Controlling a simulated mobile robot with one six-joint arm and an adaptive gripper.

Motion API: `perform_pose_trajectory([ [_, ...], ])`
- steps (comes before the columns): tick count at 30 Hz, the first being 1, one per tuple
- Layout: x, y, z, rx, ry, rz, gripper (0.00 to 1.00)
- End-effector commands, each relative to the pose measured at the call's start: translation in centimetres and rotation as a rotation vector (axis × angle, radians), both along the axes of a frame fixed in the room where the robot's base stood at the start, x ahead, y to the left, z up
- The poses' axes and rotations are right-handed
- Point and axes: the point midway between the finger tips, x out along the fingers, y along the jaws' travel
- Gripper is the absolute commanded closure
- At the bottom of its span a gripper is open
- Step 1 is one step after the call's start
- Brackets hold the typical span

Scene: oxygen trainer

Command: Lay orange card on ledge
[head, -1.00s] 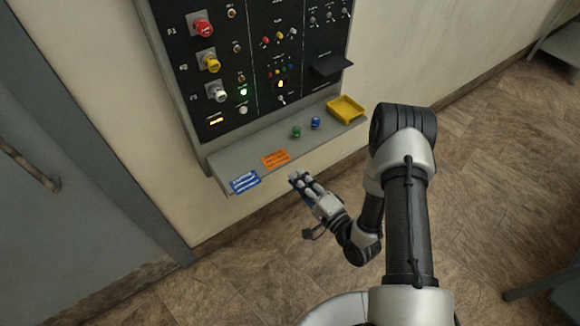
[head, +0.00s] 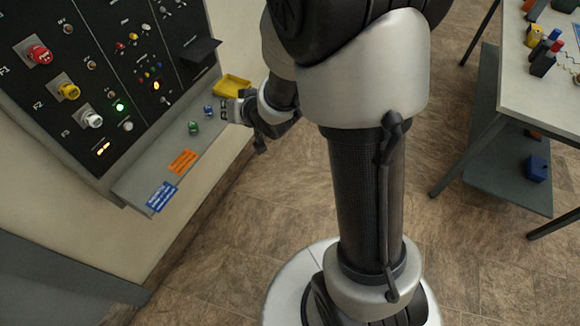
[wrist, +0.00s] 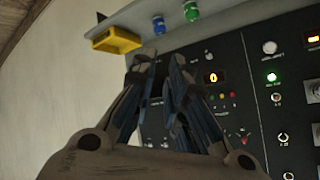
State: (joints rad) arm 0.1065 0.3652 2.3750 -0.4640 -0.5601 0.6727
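The orange card (head: 183,162) lies flat on the grey ledge (head: 137,182) below the panel, just behind the blue card (head: 162,196). My gripper (head: 228,108) is at the far end of the ledge, by the yellow tray (head: 233,86) and apart from the orange card. In the wrist view my gripper (wrist: 162,65) has its fingers apart, with nothing visible between them. The orange card is not in the wrist view. My arm partly covers the area beside the yellow tray in the head view.
A green knob-like piece (head: 194,127) and a blue one (head: 208,111) stand on the ledge near my gripper. The black panel (head: 105,75) with knobs and lights rises behind. A table (head: 548,95) with several objects is at right.

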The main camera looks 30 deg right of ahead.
Motion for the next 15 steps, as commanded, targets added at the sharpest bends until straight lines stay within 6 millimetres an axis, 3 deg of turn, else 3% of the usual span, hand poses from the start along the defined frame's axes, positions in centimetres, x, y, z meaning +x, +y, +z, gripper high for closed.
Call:
perform_pose_trajectory([
  [1, -1.0, -0.8, 2.5, -0.065, 0.012, -0.013, 0.87],
  [6, -6.7, -3.1, 7.8, -0.233, 0.124, -0.045, 0.87],
  [10, -12.9, -3.5, 10.9, -0.305, 0.229, -0.035, 0.87],
  [15, -21.7, -2.6, 13.0, -0.337, 0.361, 0.034, 0.87],
])
